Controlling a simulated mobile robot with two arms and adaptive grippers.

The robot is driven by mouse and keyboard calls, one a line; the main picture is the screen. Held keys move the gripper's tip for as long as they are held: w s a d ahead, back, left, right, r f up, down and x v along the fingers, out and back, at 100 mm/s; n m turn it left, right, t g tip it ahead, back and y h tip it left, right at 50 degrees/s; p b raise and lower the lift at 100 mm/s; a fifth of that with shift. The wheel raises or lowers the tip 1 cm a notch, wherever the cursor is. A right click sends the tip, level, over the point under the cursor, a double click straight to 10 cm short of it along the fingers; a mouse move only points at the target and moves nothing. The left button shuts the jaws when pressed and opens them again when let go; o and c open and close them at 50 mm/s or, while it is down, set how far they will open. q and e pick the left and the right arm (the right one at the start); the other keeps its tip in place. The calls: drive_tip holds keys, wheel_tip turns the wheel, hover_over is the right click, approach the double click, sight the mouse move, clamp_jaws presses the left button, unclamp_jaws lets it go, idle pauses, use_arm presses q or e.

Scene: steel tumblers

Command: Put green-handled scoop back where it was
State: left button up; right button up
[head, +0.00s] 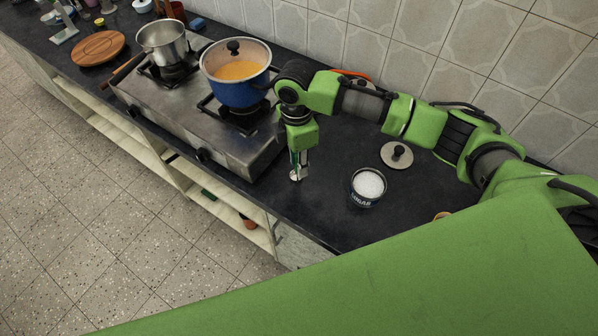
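My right gripper (299,160) points down over the dark counter, just right of the stove's front right corner. It appears shut on the green-handled scoop (296,176), whose dark green handle shows between the fingers and whose small steel end shows below them. The scoop is small here, and whether it touches the counter I cannot tell. A dark sugar tub (367,200), open and full of white sugar, stands to the right of the gripper. Its round lid (397,155) with a dark knob lies behind it. My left gripper is not in view.
A steel stove (190,118) carries a blue pot (238,92) with a glass lid, and a steel saucepan (162,45). A round wooden board (98,48) lies further left. Clear counter (315,215) lies in front of the gripper, up to the front edge.

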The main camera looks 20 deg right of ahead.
wheel_tip(320, 180, up, 7)
drive_tip(key=shift+w+b, duration=0.15)
drive_tip(key=shift+b, duration=0.4)
